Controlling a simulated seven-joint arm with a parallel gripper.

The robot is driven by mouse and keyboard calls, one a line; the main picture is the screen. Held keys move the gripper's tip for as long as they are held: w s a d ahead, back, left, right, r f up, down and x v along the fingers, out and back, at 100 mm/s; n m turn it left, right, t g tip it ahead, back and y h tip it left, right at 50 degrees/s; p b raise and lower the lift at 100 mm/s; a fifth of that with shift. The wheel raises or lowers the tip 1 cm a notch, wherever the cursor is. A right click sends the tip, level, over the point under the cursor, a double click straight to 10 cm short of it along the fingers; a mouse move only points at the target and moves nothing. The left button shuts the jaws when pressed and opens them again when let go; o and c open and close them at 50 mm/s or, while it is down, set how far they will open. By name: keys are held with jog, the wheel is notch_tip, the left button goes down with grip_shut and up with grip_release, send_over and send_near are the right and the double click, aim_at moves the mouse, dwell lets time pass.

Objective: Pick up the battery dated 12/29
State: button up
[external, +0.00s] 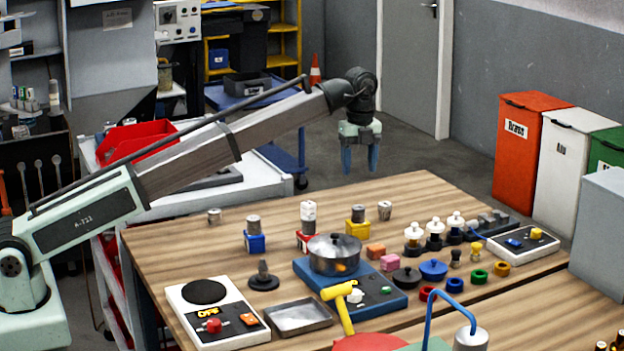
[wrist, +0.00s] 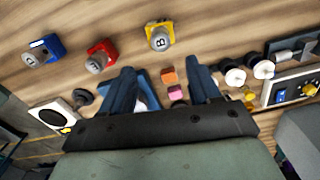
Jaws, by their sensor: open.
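No battery date is legible, so I cannot tell which thing is the 12/29 battery. Grey cylinders stand at a blue block (external: 255,243), a red block (external: 303,240) and a yellow block (external: 356,230). In the wrist view the cylinders at the blue block (wrist: 53,45), red block (wrist: 106,49) and yellow block (wrist: 160,31) show dark letters on their ends; the yellow one's looks like B.
A pot (external: 334,254) sits on a blue stove (external: 390,303). Orange (external: 375,251) and pink (external: 390,262) blocks lie beside it. White-topped pieces (external: 435,234) stand at the right. A white hotplate panel (external: 182,305) is front left. The table's back left is fairly clear.

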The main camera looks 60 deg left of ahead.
jog(key=s+a+n, duration=0.1)
jog(key=s+a, duration=0.1)
jog(key=a, duration=0.6)
jog(key=n, duration=0.4)
send_over(308, 203)
notch_tip(308, 203, down, 3)
jog(key=f, duration=0.8)
jog(key=shift+w+d+f, duration=0.2)
jog(key=shift+w+f, duration=0.05)
jog(key=shift+w, duration=0.05)
jog(key=shift+s+a+f, duration=0.1)
jog(key=shift+a+f, duration=0.05)
jog(key=shift+f, duration=1.15)
jog(key=shift+s+a+f, duration=0.1)
jog(key=shift+f, duration=1.15)
jog(key=c, duration=1.1)
